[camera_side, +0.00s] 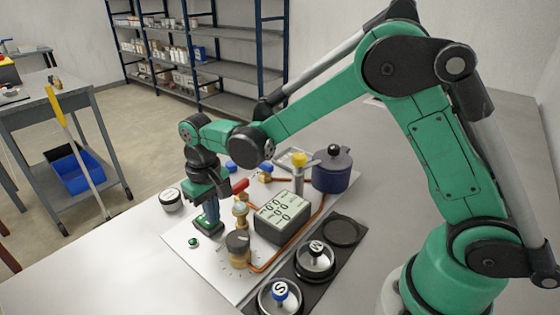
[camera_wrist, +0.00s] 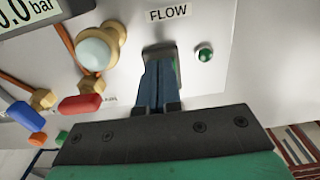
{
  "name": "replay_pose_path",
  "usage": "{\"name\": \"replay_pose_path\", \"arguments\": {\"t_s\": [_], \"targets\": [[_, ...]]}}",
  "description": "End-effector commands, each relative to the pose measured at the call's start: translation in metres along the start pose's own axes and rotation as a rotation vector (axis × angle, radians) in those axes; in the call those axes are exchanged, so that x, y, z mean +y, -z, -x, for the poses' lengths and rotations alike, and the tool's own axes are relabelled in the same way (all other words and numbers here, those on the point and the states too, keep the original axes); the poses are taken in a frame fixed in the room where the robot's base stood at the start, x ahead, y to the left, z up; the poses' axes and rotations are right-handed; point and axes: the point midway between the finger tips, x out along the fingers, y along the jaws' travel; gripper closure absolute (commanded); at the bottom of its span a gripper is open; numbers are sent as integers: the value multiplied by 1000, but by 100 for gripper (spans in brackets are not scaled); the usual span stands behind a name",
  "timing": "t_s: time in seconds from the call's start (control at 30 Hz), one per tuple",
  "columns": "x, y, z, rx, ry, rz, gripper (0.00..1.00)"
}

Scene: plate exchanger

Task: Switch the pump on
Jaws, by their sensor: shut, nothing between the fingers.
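A small dark switch housing with green on it (camera_side: 208,230) sits on the white panel. In the wrist view, the dark switch (camera_wrist: 163,48) lies beyond the fingertips and is partly hidden by them. My gripper (camera_side: 210,220) is shut and empty, pointing down at the switch. In the wrist view my gripper (camera_wrist: 158,62) overlaps the switch; I cannot tell whether it touches. A round green lamp or button (camera_side: 193,242) sits beside the switch; it also shows in the wrist view (camera_wrist: 204,54). I cannot tell whether it is lit.
A display box (camera_side: 282,218) stands right of my gripper. A brass valve with a red handle (camera_side: 240,200), a dark-topped brass knob (camera_side: 238,245) and copper pipes are close by. A blue pot (camera_side: 332,170) stands behind. The table at front left is clear.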

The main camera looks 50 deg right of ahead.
Motion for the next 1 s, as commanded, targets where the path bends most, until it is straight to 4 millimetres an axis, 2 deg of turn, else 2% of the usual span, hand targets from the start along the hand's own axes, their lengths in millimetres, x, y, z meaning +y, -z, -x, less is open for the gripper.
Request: {"name": "replay_pose_path", "arguments": {"t_s": [0.67,1.0], "targets": [[0,0,-9,0,0,0,100],[0,-1,17,0,0,0,100]]}}
